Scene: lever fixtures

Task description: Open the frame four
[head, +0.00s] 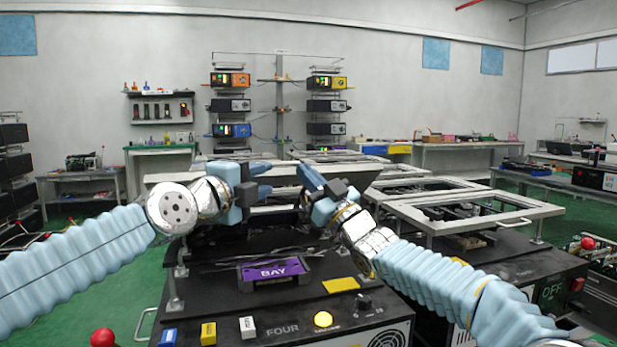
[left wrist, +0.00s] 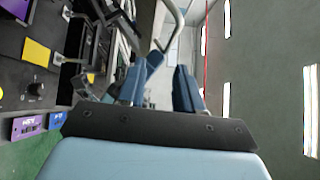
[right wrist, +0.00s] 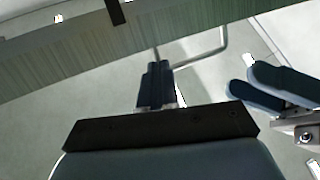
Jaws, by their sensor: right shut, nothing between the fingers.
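The unit marked FOUR (head: 282,330) stands right in front of me, with a purple BAY block (head: 273,270) inside. No flat frame covers its top. A pale frame edge (head: 160,179) lies behind my grippers in the head view; they partly hide it, and I cannot tell whether it is frame four standing raised. My left gripper (head: 260,181) is open and empty above the unit's back; its fingers are apart in the left wrist view (left wrist: 158,88). My right gripper (head: 309,178) is shut and empty, facing the left one; its fingers are together in the right wrist view (right wrist: 156,86).
A neighbouring flat pale frame (head: 470,226) rests on posts at the right. A yellow button (head: 323,319), a black knob (head: 362,303) and small coloured blocks (head: 208,333) sit along the unit's front. A thin bent handle (right wrist: 221,45) shows near my right gripper.

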